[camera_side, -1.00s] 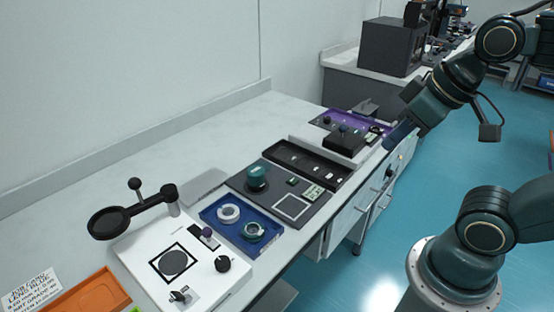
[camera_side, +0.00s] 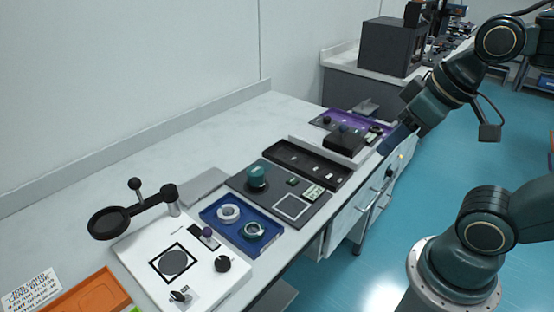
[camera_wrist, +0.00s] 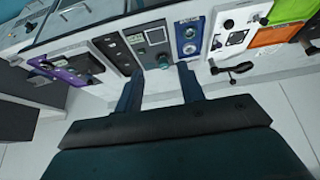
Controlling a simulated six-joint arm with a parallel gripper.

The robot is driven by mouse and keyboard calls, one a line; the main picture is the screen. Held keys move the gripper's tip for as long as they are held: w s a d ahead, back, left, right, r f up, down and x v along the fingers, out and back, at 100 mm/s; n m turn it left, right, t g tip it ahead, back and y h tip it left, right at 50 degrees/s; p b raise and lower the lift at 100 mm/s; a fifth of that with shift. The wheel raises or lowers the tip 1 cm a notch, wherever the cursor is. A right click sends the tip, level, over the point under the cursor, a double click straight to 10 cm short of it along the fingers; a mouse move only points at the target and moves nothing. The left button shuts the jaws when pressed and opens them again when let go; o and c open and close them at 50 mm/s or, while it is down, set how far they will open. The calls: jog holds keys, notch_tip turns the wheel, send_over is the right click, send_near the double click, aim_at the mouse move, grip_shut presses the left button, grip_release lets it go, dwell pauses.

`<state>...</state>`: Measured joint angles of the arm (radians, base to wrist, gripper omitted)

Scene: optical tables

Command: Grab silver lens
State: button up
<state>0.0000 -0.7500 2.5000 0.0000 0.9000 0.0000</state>
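A silver-white lens ring (camera_side: 228,212) lies in a blue tray (camera_side: 213,227) on the table. A second ring, dark green and silver (camera_side: 253,230), lies beside it, nearer the table's front edge. In the wrist view, the silver-white ring (camera_wrist: 189,48) and the green ring (camera_wrist: 188,32) show small and far off in the blue tray (camera_wrist: 198,24). My gripper (camera_side: 395,142) hangs in the air at the right, well away from the tray. In the wrist view my gripper (camera_wrist: 160,70) has its two fingers apart with nothing between them.
A dark panel with a green knob (camera_side: 256,178) lies right of the blue tray, then a black tray (camera_side: 306,164) and a purple tray (camera_side: 325,121). A white board (camera_side: 196,265) and a black magnifier arm (camera_side: 140,212) stand left. The table's back strip is clear.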

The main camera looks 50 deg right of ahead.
jog(key=o, duration=0.5)
jog(key=shift+c, duration=0.2)
jog(key=shift+w, duration=0.1)
jog(key=w+a+g, duration=0.1)
jog(key=w+a, duration=0.1)
jog(key=w, duration=0.7)
jog(key=w+a+g, duration=0.2)
jog(key=w, duration=0.8)
jog(key=w+a+f+g, duration=0.1)
jog(key=w+a+f, duration=0.2)
jog(key=w+f, duration=0.4)
jog(key=w+a+f+g, duration=0.1)
jog(key=w+a+f, duration=0.3)
jog(key=w+f, duration=0.4)
jog(key=shift+f+m+g, duration=0.3)
jog(key=shift+f, duration=0.6)
